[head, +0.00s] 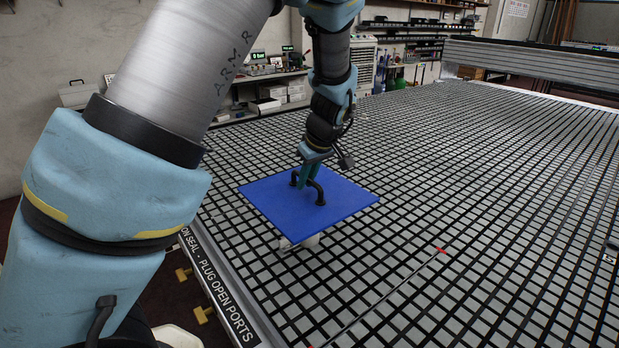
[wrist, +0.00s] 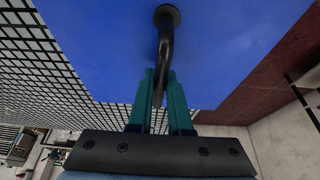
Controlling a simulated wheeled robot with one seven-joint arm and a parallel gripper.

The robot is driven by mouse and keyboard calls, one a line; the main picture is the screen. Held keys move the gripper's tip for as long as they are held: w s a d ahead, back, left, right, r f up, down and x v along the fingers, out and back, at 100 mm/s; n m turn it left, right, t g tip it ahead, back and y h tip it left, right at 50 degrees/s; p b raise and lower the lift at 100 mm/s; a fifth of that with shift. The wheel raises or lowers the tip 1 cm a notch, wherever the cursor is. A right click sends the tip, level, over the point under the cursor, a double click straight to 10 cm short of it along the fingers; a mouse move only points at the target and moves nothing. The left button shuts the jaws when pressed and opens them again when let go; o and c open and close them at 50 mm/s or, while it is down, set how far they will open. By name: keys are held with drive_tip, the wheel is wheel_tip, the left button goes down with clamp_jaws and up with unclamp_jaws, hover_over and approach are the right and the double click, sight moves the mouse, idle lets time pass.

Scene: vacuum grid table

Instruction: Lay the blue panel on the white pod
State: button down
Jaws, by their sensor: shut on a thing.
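The white pod (head: 298,242) shows only in part, under the panel's near edge in the head view. The panel hides the rest of it. I cannot tell whether panel and pod touch. The pod does not show in the wrist view.
The black grid table (head: 480,190) is wide and mostly clear to the right. A thin rod with a red tip (head: 440,250) lies on it in front. A metal beam (head: 540,60) crosses its far side. A lettered edge (head: 225,295) borders it at the left.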

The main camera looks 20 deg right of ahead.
sight(317, 185)
idle(0.3)
drive_tip(key=shift+f+b, duration=2.85)
drive_tip(key=shift+f, duration=0.95)
drive_tip(key=shift+f+b, duration=0.45)
drive_tip(key=shift+f, duration=0.25)
drive_tip(key=c, duration=0.8)
unclamp_jaws()
drive_tip(key=shift+o, duration=0.2)
drive_tip(key=shift+s, duration=0.1)
